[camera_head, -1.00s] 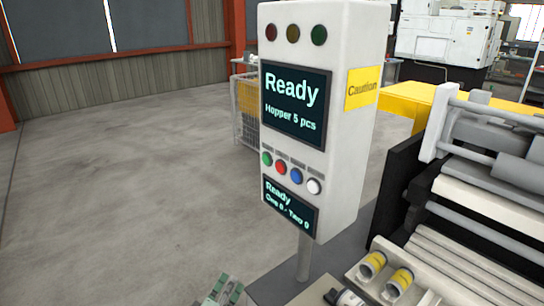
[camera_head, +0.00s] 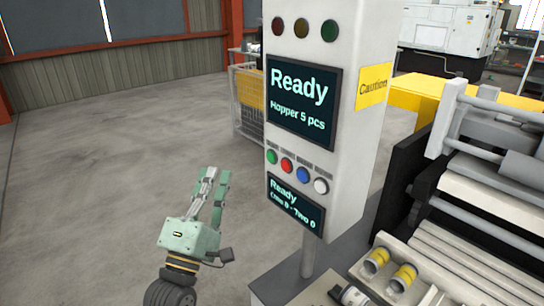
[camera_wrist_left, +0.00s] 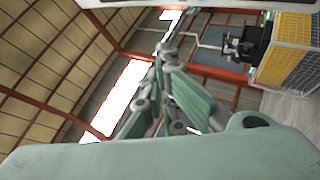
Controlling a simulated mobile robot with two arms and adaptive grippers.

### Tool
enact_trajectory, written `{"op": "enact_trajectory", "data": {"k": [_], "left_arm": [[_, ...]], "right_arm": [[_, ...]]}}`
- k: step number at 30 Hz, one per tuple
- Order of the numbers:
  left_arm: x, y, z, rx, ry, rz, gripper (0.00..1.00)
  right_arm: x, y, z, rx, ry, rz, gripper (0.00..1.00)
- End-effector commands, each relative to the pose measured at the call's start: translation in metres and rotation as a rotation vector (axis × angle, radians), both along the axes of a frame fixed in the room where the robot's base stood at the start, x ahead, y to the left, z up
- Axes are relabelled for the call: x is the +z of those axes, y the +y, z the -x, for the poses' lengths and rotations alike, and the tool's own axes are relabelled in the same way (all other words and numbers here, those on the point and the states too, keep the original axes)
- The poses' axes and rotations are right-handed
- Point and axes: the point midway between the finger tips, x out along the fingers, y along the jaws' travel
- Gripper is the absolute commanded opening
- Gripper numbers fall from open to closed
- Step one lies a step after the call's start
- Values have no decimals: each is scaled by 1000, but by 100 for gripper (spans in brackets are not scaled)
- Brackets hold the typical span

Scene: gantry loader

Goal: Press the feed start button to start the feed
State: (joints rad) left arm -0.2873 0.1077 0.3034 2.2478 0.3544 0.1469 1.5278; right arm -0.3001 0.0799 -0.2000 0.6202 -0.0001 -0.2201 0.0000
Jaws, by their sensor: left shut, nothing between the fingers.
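The white control box (camera_head: 350,130) stands on a post, with a row of green, red, blue and white buttons on its front. The green button (camera_head: 271,157) is leftmost; the labels above the buttons are too small to read. The screen (camera_head: 300,101) above reads "Ready, Hopper 5 pcs". The lower screen (camera_head: 295,205) also reads "Ready". My left gripper (camera_head: 217,172) is shut and empty, fingers pointing up, left of the box and apart from the buttons. Its fingers fill the middle of the left wrist view (camera_wrist_left: 172,85). My right gripper is not in view.
A roller machine (camera_head: 470,200) stands right of the box, with yellow-banded cylinders (camera_head: 404,276) in a tray at its front. A mesh cage (camera_head: 247,105) stands behind the box. The floor at left is clear.

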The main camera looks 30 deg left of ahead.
Motion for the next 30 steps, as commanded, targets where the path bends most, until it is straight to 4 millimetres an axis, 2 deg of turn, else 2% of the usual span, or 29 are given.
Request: {"op": "enact_trajectory", "data": {"k": [8, 13, 24, 30], "left_arm": [[0, 0, -1, 0, 1, -1, 0], [0, -3, -9, 1, 0, 1, 0], [0, -23, -55, 0, -1, 1, 0], [-1, -30, -74, 0, 1, -1, 0]], "right_arm": [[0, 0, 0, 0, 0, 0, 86], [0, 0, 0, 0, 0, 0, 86], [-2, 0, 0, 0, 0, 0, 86], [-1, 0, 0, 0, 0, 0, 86]]}}
